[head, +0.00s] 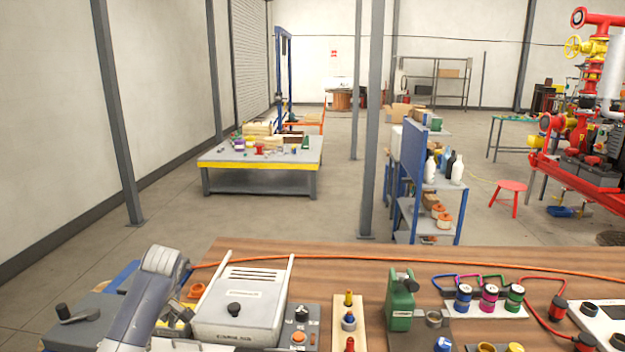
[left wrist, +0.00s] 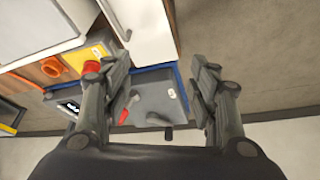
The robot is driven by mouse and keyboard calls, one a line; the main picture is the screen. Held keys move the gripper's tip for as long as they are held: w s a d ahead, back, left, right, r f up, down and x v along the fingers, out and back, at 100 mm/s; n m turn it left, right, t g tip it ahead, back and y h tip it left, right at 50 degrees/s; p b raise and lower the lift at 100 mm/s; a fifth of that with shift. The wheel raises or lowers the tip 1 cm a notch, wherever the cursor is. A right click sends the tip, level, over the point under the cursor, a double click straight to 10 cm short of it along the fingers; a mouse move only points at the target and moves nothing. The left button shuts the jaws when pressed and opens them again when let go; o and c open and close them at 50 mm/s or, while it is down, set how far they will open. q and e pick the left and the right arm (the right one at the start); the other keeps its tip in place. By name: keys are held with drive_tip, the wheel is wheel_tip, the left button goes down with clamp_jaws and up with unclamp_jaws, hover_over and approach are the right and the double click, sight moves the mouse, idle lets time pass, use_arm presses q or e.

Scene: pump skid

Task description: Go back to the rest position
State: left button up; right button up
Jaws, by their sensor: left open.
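My left arm (head: 145,300) comes in from the lower left of the head view, over the left end of the wooden bench. In the left wrist view my left gripper (left wrist: 158,75) is open, with its two dark fingers wide apart and nothing between them in their grip. Beyond the fingers lies a grey box with a black lever (left wrist: 152,100), apart from them as far as I can tell. In the head view the fingers are not clearly seen. My right gripper is in neither view.
The wooden bench (head: 345,262) bears a white device (head: 240,305), a green unit (head: 400,300) and an orange cable (head: 400,261). In the left wrist view a red button (left wrist: 91,66) on a yellow box is close to the left finger. Floor is clear left of the bench.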

use_arm(q)
drive_tip(key=s+d+f+m+h, duration=0.2)
drive_tip(key=s+d+f+m, duration=0.7)
drive_tip(key=s+f, duration=0.55)
drive_tip(key=s+d+r+m+t+h, duration=0.1)
drive_tip(key=s+d+r+m, duration=0.2)
drive_tip(key=s, duration=0.9)
drive_tip(key=s+d+m+h, duration=0.1)
drive_tip(key=s+d+m, duration=0.3)
drive_tip(key=s, duration=0.8)
wheel_tip(320, 180, down, 26)
drive_tip(key=s+n+g, duration=0.1)
drive_tip(key=s, duration=0.1)
drive_tip(key=s+a+f+g+b, duration=0.1)
drive_tip(key=s+a+f, duration=0.1)
drive_tip(key=s+f, duration=1.4)
drive_tip(key=shift+s+a+f, duration=0.15)
drive_tip(key=shift+s+f, duration=0.2)
drive_tip(key=shift+f, duration=0.4)
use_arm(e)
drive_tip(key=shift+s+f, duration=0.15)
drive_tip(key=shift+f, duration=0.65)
